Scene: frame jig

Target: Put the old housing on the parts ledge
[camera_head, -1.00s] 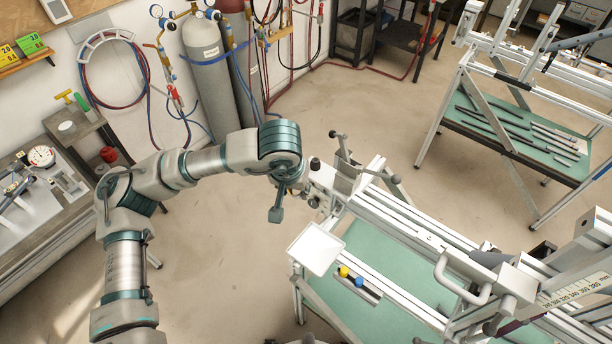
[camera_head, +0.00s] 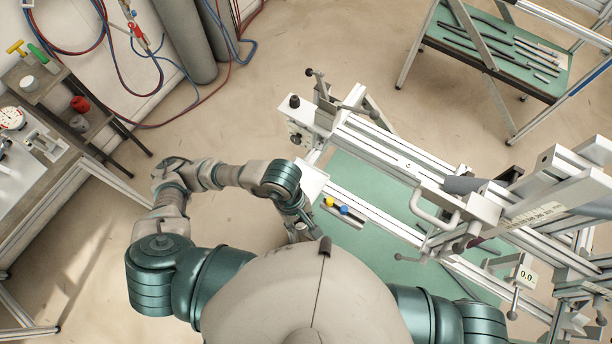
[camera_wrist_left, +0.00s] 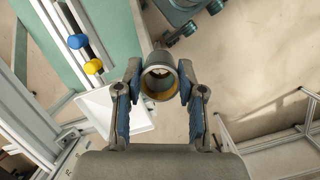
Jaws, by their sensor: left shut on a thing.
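The old housing (camera_wrist_left: 159,82) is a short grey hollow cylinder with a brownish inside, in the left wrist view. My left gripper (camera_wrist_left: 160,76) is shut on it, with one blue-grey finger on each side. In the head view my left gripper (camera_head: 301,230) is low in front of my chest, beside the jig's near corner; the housing cannot be made out there. A white square plate (camera_head: 313,181), which looks like the parts ledge, sits at the jig's left end, partly behind my arm. It also shows in the left wrist view (camera_wrist_left: 136,119), below and left of the housing. My right gripper is not in view.
The frame jig (camera_head: 400,160) has rails, clamps and handles over a green top. A yellow knob (camera_head: 329,202) and a blue knob (camera_head: 344,210) sit near the plate. A workbench (camera_head: 50,185) stands left. Open floor lies between bench and jig.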

